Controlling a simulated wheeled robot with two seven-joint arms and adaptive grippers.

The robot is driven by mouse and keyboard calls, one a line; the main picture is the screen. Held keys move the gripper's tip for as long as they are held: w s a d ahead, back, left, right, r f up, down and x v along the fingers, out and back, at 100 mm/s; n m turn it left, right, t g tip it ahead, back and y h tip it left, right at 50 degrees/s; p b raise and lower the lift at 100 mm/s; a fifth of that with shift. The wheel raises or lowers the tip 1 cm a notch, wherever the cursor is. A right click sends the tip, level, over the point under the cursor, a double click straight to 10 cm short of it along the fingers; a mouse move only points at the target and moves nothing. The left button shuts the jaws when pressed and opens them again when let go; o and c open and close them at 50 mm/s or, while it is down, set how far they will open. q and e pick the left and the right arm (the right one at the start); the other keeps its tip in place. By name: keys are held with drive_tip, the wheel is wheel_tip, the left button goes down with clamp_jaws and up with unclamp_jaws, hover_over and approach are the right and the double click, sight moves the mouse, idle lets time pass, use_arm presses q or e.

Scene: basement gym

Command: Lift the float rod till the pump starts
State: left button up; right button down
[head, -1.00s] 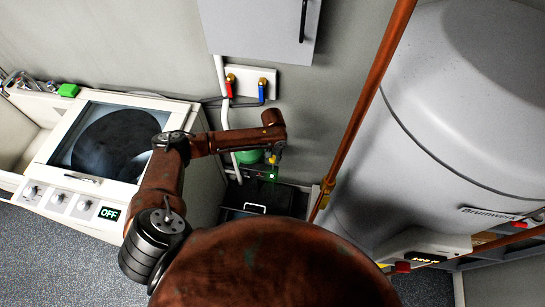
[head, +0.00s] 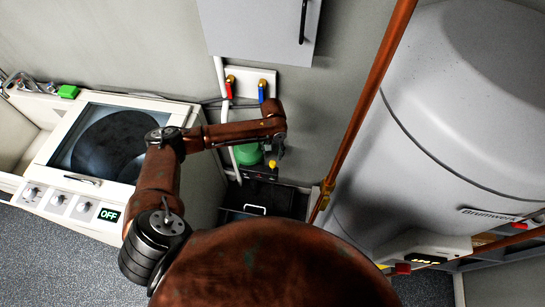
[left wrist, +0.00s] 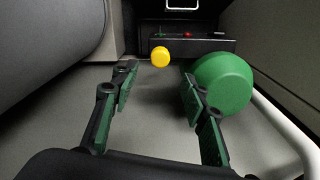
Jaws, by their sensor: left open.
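A yellow knob (head: 272,164), which seems to be the float rod's end, shows low by the wall in the head view. In the left wrist view the yellow knob (left wrist: 160,57) lies ahead of my left gripper (left wrist: 158,76), between the lines of its spread fingers and apart from them. That gripper is open and empty, with green finger pads. In the head view my left gripper (head: 281,150) is small and dark, just above the knob. I cannot make out the rod's shaft. A dark box with small lights (left wrist: 195,46) is behind the knob. My right gripper is out of view.
A green rounded body (left wrist: 223,83) stands close to the right finger; it also shows in the head view (head: 248,154). A white pipe (left wrist: 285,125) runs at the right. A copper pipe (head: 362,105) and a large grey tank (head: 450,110) stand right; a white machine (head: 60,175) stands left.

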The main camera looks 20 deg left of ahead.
use_arm(q)
wheel_tip(320, 180, up, 6)
drive_tip(key=shift+r, duration=0.25)
idle(0.5)
